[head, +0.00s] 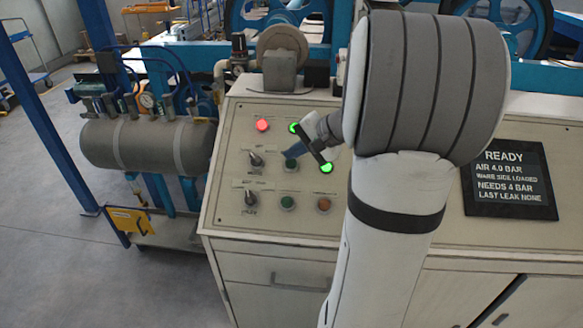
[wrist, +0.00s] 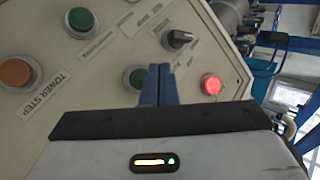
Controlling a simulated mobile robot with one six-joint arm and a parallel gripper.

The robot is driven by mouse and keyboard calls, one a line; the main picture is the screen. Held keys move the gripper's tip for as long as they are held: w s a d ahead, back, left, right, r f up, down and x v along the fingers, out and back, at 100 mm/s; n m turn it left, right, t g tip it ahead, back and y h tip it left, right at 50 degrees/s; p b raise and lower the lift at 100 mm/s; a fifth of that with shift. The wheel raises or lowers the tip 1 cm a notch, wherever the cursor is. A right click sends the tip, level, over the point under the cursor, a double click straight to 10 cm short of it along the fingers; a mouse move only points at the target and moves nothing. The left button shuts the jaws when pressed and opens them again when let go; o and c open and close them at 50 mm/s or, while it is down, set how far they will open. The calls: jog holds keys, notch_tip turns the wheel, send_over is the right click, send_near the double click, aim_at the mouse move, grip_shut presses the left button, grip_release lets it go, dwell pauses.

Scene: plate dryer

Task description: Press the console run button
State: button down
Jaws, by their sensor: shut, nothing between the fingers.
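The console (head: 232,215) has two dark green buttons: an upper one (head: 290,164) and a lower one (head: 287,202). I cannot read which is labelled run. My gripper (head: 289,153) is shut and empty, its blue fingers pointing at the panel by the upper green button. In the wrist view the fingertips (wrist: 158,72) overlap the right edge of that upper button (wrist: 136,77); I cannot tell whether they touch it. The lower green button (wrist: 80,20) stands clear at the top left. A dark display (head: 510,180) reads READY, AIR 4.0 BAR, NEEDS 4 BAR.
A red lamp (head: 262,124), green lit lamps (head: 326,168), two selector knobs (head: 256,160) and an orange button (head: 324,205) crowd the panel; the orange one (wrist: 14,72) is labelled TOWER STEP. A grey tank (head: 145,145) stands at the left. Open floor lies front left.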

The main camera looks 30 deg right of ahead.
aim_at(286, 162)
jog(key=shift+w+d+f+b, duration=0.15)
jog(key=shift+w+f+b, duration=0.1)
jog(key=shift+f, duration=0.2)
jog(key=shift+w+d+f+b, duration=0.15)
jog(key=shift+f+b, duration=0.05)
jog(key=shift+f, duration=0.2)
jog(key=shift+f, duration=0.1)
dwell(1.4)
jog(key=shift+w+d+f+b, duration=0.1)
jog(key=shift+w+f+b, duration=0.15)
jog(key=shift+b, duration=0.25)
jog(key=shift+w+d+f+b, duration=0.1)
jog(key=shift+d+f+b, duration=0.05)
jog(key=shift+f+b, duration=0.25)
dwell(0.5)
jog(key=shift+r, duration=0.1)
jog(key=shift+s+a+r+p, duration=0.25)
jog(key=shift+s+r+p, duration=0.1)
jog(key=shift+r, duration=0.3)
jog(key=r, duration=0.1)
jog(key=s+a+r+p, duration=0.1)
jog(key=r, duration=0.1)
jog(key=s+r+p, duration=0.1)
jog(key=shift+a+r, duration=0.2)
jog(key=shift+a, duration=0.05)
dwell(0.4)
